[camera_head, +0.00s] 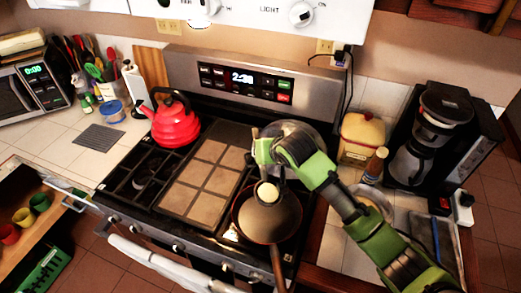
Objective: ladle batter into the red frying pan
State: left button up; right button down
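The red frying pan (283,222) sits on the right front of the stove, its dark inside facing up and its handle pointing toward me. My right arm comes in from the right, and its green and dark gripper (276,172) is above the far side of the pan. A small round ladle bowl with pale cream batter (268,192) shows just below the gripper, over the pan. The gripper appears to hold the ladle; its fingertips and the ladle's handle are mostly hidden. A light bowl (372,203) is partly hidden behind my arm on the right counter. My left gripper is out of view.
A red kettle (175,122) stands at the stove's back left. A clear round lid or pot (300,130) is partly behind my arm. A yellow canister (361,138) and a coffee maker (430,140) stand at right.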

pick_arm(q)
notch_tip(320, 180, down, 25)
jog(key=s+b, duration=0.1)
jog(key=b, duration=2.3)
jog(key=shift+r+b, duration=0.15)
jog(key=shift+b, duration=0.15)
pick_arm(e)
jog(key=shift+w+d+f+m+g+y, duration=0.2)
jog(key=shift+d+f+m+g+y, duration=0.4)
jog(key=shift+y, duration=1.3)
jog(key=shift+w+d+f+m+g+y, duration=0.15)
jog(key=shift+d+f+m+y, duration=0.2)
jog(key=shift+f+y, duration=1.05)
jog(key=shift+w+d+f+m+g+y, duration=0.25)
jog(key=shift+d+m+y, duration=0.2)
jog(key=shift+y, duration=1.95)
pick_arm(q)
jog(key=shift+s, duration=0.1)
pick_arm(e)
jog(key=shift+r, duration=0.1)
